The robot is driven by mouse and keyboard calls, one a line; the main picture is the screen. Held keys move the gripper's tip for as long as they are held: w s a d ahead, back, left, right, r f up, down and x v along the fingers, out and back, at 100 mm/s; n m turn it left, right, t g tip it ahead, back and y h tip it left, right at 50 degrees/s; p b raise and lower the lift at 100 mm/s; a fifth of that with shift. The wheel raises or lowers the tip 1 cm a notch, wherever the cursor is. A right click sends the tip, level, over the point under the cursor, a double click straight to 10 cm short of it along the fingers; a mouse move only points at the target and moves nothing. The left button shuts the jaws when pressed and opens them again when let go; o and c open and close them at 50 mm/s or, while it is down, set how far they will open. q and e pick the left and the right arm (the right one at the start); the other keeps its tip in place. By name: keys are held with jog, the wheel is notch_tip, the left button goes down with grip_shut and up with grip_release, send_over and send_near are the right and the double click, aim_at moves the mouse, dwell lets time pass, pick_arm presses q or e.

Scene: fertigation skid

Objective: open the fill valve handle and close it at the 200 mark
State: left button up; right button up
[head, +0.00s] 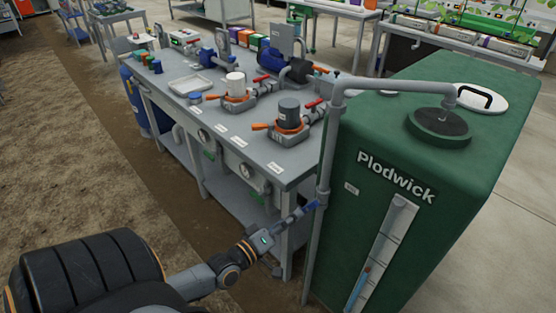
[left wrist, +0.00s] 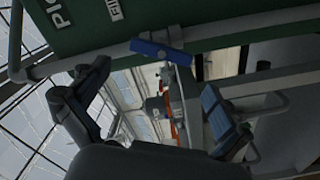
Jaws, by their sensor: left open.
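The blue fill valve handle (head: 311,205) sits on the grey vertical pipe (head: 325,150) beside the green Plodwick tank (head: 400,140). In the left wrist view the handle (left wrist: 162,52) lies across the pipe, ahead of the gap between my fingers. My left gripper (head: 296,214) is open just left of the handle; its fingers (left wrist: 150,105) stand apart with nothing between them. Contact with the handle is not visible. The tank's sight gauge (head: 383,250) shows a blue column with a small red marker low down; its numbers are too small to read. My right gripper is out of view.
A grey workbench (head: 285,175) with pumps, orange-handled valves and a white tray (head: 190,84) stands left of the pipe. Its front leg is close to my left arm. The tank stands close on the right. Open ground lies at the left.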

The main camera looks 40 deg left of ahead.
pick_arm(q)
jog(key=shift+s+a, duration=0.15)
jog(key=shift+s, duration=1.15)
jog(key=shift+s+a, duration=0.1)
jog(key=shift+s, duration=1.15)
dwell(5.5)
